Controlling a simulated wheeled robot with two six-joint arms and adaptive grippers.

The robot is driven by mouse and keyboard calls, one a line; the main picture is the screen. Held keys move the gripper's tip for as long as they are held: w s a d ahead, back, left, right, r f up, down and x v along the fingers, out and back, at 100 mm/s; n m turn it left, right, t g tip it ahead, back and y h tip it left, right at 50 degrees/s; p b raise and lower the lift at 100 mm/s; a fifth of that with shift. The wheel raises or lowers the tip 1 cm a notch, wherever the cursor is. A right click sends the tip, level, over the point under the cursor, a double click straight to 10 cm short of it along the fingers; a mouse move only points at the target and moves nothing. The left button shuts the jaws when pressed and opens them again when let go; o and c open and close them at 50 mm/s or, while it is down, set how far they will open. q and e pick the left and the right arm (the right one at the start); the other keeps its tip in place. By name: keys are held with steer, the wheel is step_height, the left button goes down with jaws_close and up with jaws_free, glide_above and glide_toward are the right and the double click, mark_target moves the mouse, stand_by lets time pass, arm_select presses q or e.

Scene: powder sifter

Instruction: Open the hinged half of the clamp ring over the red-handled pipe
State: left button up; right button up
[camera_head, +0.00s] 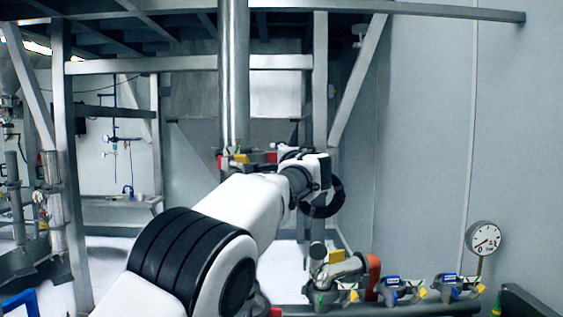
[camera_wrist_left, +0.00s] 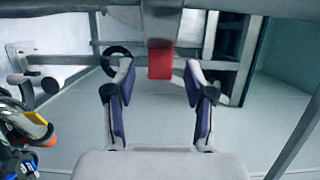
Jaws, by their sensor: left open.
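A vertical steel pipe (camera_head: 234,75) comes down in the middle of the head view. At its lower end is a small fitting (camera_head: 240,158) with red and yellow parts, partly hidden by my left arm. In the left wrist view, a red handle-like block (camera_wrist_left: 160,62) hangs from a grey part at the top. My left gripper (camera_wrist_left: 160,78) is open, with one finger on each side of the red block and gaps on both sides. In the head view its fingers are hard to make out behind the wrist. I cannot tell the clamp ring's halves apart. My right gripper is not in view.
A horizontal pipe with several colour-tagged clamps (camera_head: 398,290) runs along the lower right, near an orange-red elbow end (camera_head: 374,275). A round gauge (camera_head: 484,238) stands at the right. A dark ring (camera_head: 325,200) shows beside my wrist. A steel frame (camera_head: 62,130) stands at the left.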

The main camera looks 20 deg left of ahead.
arm_select(q)
steer(key=v, duration=0.4)
step_height(320, 180, down, 28)
steer(key=a+g+h, duration=0.2)
steer(key=g+h, duration=0.2)
steer(key=h, duration=0.1)
steer(key=s+f+n+g+h, duration=0.15)
steer(key=s+f, duration=0.25)
steer(key=f, duration=0.5)
steer(key=s+f+g+h+b, duration=0.15)
steer(key=s+f, duration=0.25)
steer(key=f, duration=0.5)
steer(key=s+f+g+h, duration=0.1)
steer(key=s+f+g, duration=0.3)
steer(key=f, duration=0.5)
steer(key=s+f+n+g+h, duration=0.1)
steer(key=s+f+n, duration=0.1)
steer(key=s+f, duration=0.6)
steer(key=s+f+n+g+h, duration=0.1)
steer(key=s+f+n, duration=0.2)
steer(key=s+f, duration=0.55)
steer(key=s+a+n+g, duration=0.1)
steer(key=s+n, duration=0.1)
steer(key=s, duration=1)
steer(key=s+a+f+n+g+y, duration=0.1)
steer(key=s+a+n, duration=0.1)
steer(key=s, duration=1)
steer(key=shift+s+a+n+b, duration=0.2)
steer(key=shift+n+b, duration=0.1)
steer(key=shift+n, duration=0.25)
